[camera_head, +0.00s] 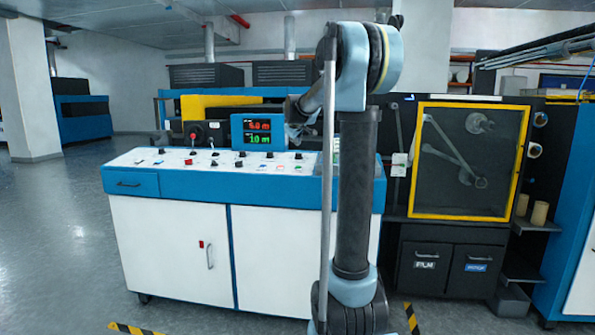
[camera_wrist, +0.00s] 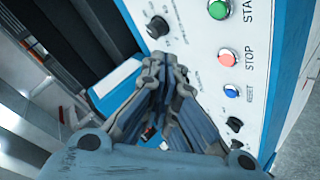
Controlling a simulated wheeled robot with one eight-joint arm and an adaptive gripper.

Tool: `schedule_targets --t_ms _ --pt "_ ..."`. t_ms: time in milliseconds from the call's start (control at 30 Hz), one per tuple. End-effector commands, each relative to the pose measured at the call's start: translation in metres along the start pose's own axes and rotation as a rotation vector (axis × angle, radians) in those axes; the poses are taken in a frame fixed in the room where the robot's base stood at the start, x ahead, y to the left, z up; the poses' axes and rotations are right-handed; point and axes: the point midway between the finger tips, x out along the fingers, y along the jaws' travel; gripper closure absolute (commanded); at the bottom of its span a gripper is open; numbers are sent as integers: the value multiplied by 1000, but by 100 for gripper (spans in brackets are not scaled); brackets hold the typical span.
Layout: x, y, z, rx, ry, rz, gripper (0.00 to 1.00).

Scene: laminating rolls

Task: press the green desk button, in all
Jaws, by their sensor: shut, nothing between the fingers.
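The green desk button (camera_wrist: 218,9) is at the top of the wrist view, round, on the white panel beside a label reading "STA", cut off by the frame. The red STOP button (camera_wrist: 227,56) and the blue RESET button (camera_wrist: 231,89) sit below it. My gripper (camera_wrist: 165,62) is shut and empty, its fingertips over the panel, left of these buttons and apart from the green one in the picture. In the head view my gripper (camera_head: 295,130) is small and partly behind my arm, near the display. There I cannot tell which small control is the green button.
The white and blue control desk (camera_head: 165,240) carries several knobs and a display (camera_head: 257,132). A black knob (camera_wrist: 158,26) lies close to my fingertips. A yellow-framed machine door (camera_head: 466,160) stands at right. The floor at left is clear.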

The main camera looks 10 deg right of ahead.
Motion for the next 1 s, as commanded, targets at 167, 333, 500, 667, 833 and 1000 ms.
schedule_targets --t_ms 167,333,500,667,833,1000 --pt "6 -4 4 1 -1 0 100" --pt "18 -13 14 1 -1 0 100" --pt "33 -24 24 1 -1 0 100" --pt "46 -33 34 1 -1 0 100" --pt "55 -40 41 0 -1 0 100" --pt "60 -43 45 1 -1 0 100"
